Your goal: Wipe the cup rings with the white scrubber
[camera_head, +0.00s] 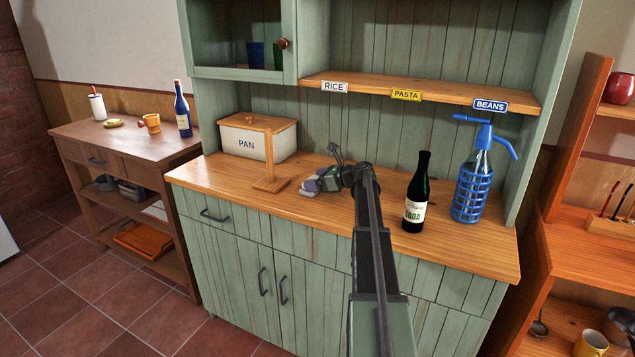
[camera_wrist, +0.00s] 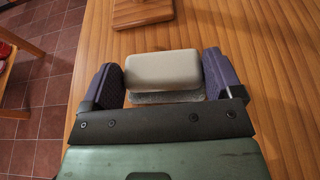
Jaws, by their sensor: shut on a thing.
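The white scrubber (camera_wrist: 162,70) sits between the two purple fingers of my gripper (camera_wrist: 163,80) in the wrist view, with a grey layer along its lower side. My gripper (camera_head: 316,184) is shut on it, at the counter's surface or just above; I cannot tell if the scrubber touches the wood. In the head view the scrubber (camera_head: 308,194) shows as a small pale patch at the fingers. No cup rings can be made out on the counter (camera_head: 335,222); any under the gripper are hidden.
A wooden stand (camera_head: 271,185) is just left of my gripper, before the PAN box (camera_head: 236,139). A dark bottle (camera_head: 416,190) and a blue siphon (camera_head: 472,185) stand to the right. The shelf (camera_head: 430,91) overhangs the back. Bare counter lies in front.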

